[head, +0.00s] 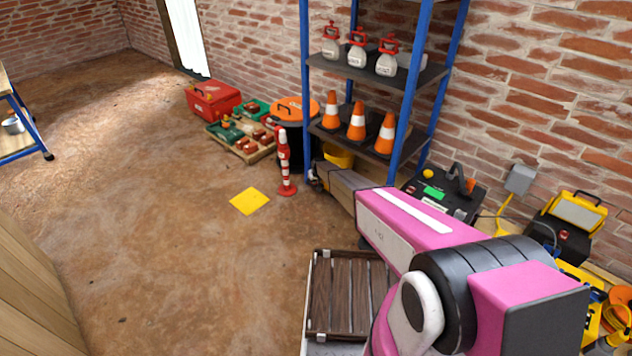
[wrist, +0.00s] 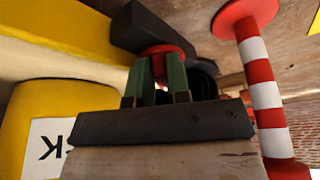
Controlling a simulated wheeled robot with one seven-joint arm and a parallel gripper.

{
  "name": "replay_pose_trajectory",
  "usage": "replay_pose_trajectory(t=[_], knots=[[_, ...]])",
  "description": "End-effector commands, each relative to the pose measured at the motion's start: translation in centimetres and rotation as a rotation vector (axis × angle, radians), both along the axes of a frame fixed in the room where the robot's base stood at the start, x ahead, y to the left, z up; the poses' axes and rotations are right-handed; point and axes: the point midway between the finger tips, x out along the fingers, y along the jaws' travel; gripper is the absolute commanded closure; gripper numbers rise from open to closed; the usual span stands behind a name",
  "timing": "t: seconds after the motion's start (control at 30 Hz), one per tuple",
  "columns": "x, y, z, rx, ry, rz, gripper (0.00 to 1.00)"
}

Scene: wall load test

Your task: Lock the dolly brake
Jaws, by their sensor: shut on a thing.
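In the wrist view, my gripper (wrist: 160,72) has two green fingers shut on a small red part (wrist: 166,50), which I take to be the brake. The red part sits by a dark bar (wrist: 135,28) close to the floor. Beside it is a yellow rounded body (wrist: 32,105) with a white label, its lettering upside down and partly cut off. In the head view, my pink arm reaches to the foot of the blue shelf, near a yellow container (head: 338,155). The fingertips and the red part are hidden there, and the dolly's full shape cannot be made out.
A red-and-white post (head: 285,163) stands close left of my gripper; it also shows in the wrist view (wrist: 262,85). The blue shelf (head: 304,80) holds cones and jugs. Cases line the wall at right. A yellow floor square (head: 249,201) lies on open floor at left.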

Motion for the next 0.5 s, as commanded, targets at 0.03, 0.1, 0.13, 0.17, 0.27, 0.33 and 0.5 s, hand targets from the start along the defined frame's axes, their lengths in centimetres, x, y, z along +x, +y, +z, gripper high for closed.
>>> replay_pose_trajectory(t=[0.03, 0.1, 0.13, 0.17, 0.27, 0.33, 0.5], knots=[[0.04, -0.13, 0.00, 0.000, 0.002, 0.021, 1.00], [0.09, -0.26, -0.01, 0.000, 0.002, 0.064, 1.00], [0.12, -0.31, -0.01, 0.001, 0.002, 0.085, 1.00], [0.15, -0.37, -0.02, 0.000, 0.003, 0.105, 1.00], [0.23, -0.51, -0.03, 0.000, 0.003, 0.176, 1.00], [0.30, -0.58, -0.03, -0.001, 0.002, 0.222, 1.00], [0.35, -0.67, -0.03, 0.000, 0.002, 0.304, 1.00]])
